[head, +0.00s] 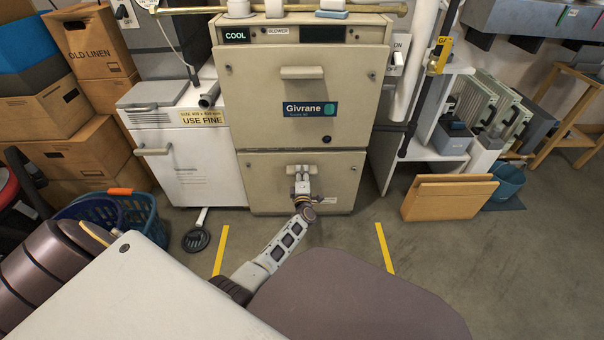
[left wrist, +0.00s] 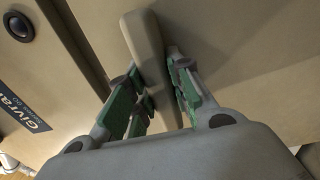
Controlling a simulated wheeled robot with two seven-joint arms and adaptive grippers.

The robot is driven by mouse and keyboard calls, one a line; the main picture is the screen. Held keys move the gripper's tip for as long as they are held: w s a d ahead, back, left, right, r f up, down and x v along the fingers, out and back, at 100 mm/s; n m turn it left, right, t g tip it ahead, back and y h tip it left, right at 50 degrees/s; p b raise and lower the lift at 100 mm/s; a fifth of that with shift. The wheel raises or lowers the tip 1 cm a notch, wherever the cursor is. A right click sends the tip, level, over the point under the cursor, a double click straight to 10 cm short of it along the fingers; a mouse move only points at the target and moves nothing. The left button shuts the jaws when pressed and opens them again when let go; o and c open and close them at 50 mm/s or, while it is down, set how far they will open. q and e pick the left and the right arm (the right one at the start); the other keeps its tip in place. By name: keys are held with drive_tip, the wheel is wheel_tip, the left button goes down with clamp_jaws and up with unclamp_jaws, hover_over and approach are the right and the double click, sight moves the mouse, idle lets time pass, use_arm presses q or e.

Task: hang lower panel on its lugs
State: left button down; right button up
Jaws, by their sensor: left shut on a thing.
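The lower panel (head: 265,192) is a beige sheet at the bottom of the furnace, under the upper panel (head: 260,110) with the Givrane label. It looks upright and close to flush with the furnace front, with a thin dark seam above it. My left gripper (head: 301,182) is at the panel's handle and shut on it. In the left wrist view, the green-padded fingers (left wrist: 160,92) stand on either side of the handle (left wrist: 146,40), with the panel face (left wrist: 240,45) behind. The lugs are hidden. My right gripper is not in view.
A white cabinet (head: 190,165) stands left of the furnace, with a basket (head: 140,215) before it. A wooden board-like item (head: 450,198) and a blue bucket (head: 507,180) stand at right. Yellow floor stripes (head: 385,248) flank the mostly clear floor before the furnace.

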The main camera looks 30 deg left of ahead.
use_arm(q)
drive_tip(key=shift+w+f, duration=0.1)
drive_tip(key=shift+f, duration=0.1)
idle(0.3)
drive_tip(key=c, duration=1.3)
unclamp_jaws()
drive_tip(key=shift+o, duration=0.5)
drive_tip(key=shift+f, duration=0.1)
drive_tip(key=shift+s+f, duration=0.2)
drive_tip(key=shift+f, duration=0.05)
drive_tip(key=p+v, duration=0.4)
drive_tip(key=v, duration=0.4)
drive_tip(key=shift+r, duration=0.15)
drive_tip(key=shift+w, duration=0.1)
drive_tip(key=shift+r, duration=0.1)
